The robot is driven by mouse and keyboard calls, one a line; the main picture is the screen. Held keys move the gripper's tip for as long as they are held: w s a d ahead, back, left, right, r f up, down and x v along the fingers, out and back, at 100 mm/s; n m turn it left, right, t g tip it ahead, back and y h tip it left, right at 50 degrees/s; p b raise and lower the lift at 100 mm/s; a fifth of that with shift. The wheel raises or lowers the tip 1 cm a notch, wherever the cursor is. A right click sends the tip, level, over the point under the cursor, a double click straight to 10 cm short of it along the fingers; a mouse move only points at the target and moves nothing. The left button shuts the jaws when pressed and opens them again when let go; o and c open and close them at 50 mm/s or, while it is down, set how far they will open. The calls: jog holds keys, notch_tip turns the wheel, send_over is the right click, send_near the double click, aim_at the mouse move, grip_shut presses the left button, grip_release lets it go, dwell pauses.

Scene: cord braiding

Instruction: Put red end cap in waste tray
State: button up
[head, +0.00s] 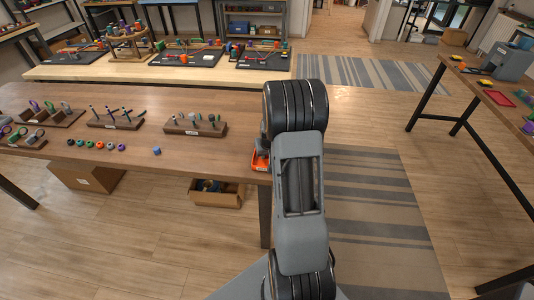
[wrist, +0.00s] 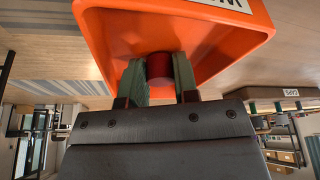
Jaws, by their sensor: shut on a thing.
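The red end cap (wrist: 159,68) is between the two greenish fingers of my gripper (wrist: 160,78) in the wrist view. My gripper is shut on it. The orange waste tray (wrist: 225,48) fills the top of that view, with its open inside behind the cap. The cap overlaps the tray's inside in the picture; I cannot tell whether it touches the tray. In the head view the waste tray (head: 260,162) is at the right end of the brown table, partly hidden by my arm. The cap is hidden there.
The brown table (head: 90,160) holds wooden racks (head: 195,125) with pegs, a row of small coloured rings (head: 97,145) and a blue cube (head: 157,151). A cardboard box (head: 215,194) is on the floor below. The table's right edge is close to the tray.

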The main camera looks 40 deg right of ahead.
jog(key=shift+s+f, duration=0.1)
jog(key=shift+f, duration=0.1)
jog(key=shift+s+a+f+b, duration=0.2)
jog(key=shift+s+f+b, duration=0.1)
jog(key=shift+f+b, duration=0.35)
jog(key=o, duration=0.8)
jog(key=shift+r, duration=0.1)
jog(key=shift+o, duration=0.6)
jog(key=shift+w+d+r+p, duration=0.1)
jog(key=shift+d+r+p, duration=0.05)
jog(key=shift+r+p, duration=0.6)
jog(key=w+v, duration=0.1)
jog(key=v, duration=1)
jog(key=s+a+r+n, duration=0.2)
jog(key=s+a, duration=0.5)
jog(key=a, duration=0.4)
jog(key=s+a+r+n+y, duration=0.1)
jog(key=s+a+r, duration=0.4)
jog(key=a, duration=0.6)
jog(key=s+n, duration=0.1)
jog(key=s, duration=0.1)
jog(key=shift+s+y, duration=0.25)
jog(key=shift+y, duration=0.05)
jog(key=shift+a, duration=0.1)
